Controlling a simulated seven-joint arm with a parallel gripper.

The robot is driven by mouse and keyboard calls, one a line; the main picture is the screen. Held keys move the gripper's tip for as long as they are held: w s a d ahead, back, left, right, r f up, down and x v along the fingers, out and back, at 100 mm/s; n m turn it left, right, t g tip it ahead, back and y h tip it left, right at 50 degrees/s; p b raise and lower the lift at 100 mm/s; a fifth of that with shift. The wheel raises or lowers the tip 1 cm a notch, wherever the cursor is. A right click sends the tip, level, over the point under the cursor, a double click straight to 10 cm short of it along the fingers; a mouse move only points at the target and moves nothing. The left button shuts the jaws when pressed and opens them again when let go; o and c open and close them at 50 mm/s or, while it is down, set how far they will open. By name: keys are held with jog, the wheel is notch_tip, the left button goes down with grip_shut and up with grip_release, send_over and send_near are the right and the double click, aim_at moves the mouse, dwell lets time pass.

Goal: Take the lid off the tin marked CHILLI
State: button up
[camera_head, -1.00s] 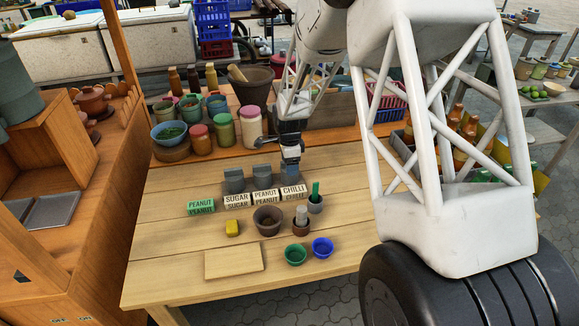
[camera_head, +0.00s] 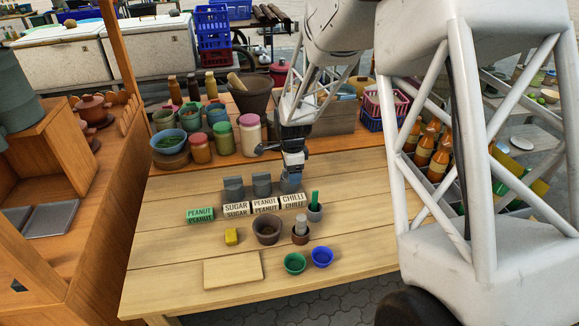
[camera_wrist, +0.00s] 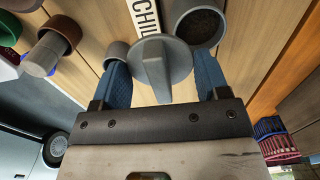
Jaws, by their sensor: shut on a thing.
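My gripper (camera_head: 291,184) has blue fingers and is shut on the grey lid (camera_wrist: 165,70), gripping its raised handle. In the wrist view the lid is held apart from an open grey tin (camera_wrist: 197,22) with dark contents, which stands beside the CHILLI label (camera_wrist: 147,18). In the head view the gripper is just behind the white CHILLI block (camera_head: 293,201), and it hides most of that tin. Two other grey lidded tins, one behind the SUGAR block (camera_head: 234,186) and one behind the PEANUT block (camera_head: 262,183), stand to its left.
Jars (camera_head: 224,138) crowd the back.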

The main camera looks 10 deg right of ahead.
jog(key=s+r, duration=0.1)
jog(key=s, duration=1)
jog(key=shift+s, duration=0.15)
dwell(0.5)
jog(key=shift+n, duration=0.9)
jog(key=s+a, duration=0.1)
jog(key=a, duration=0.1)
jog(key=s+a+f, duration=0.1)
jog(key=a, duration=0.2)
jog(key=s+a, duration=0.2)
jog(key=a, duration=0.1)
jog(key=shift+s+a+f, duration=0.1)
jog(key=shift+a+f, duration=0.15)
jog(key=shift+f, duration=0.1)
jog(key=n, duration=0.2)
send_near(247, 266)
jog(key=shift+w+d+f, duration=0.25)
jog(key=shift+w+d, duration=0.15)
jog(key=shift+w, duration=0.05)
jog(key=shift+s+a+f, duration=0.15)
jog(key=shift+s+a, duration=0.3)
jog(key=shift+f, duration=0.2)
jog(key=shift+f, duration=2.65)
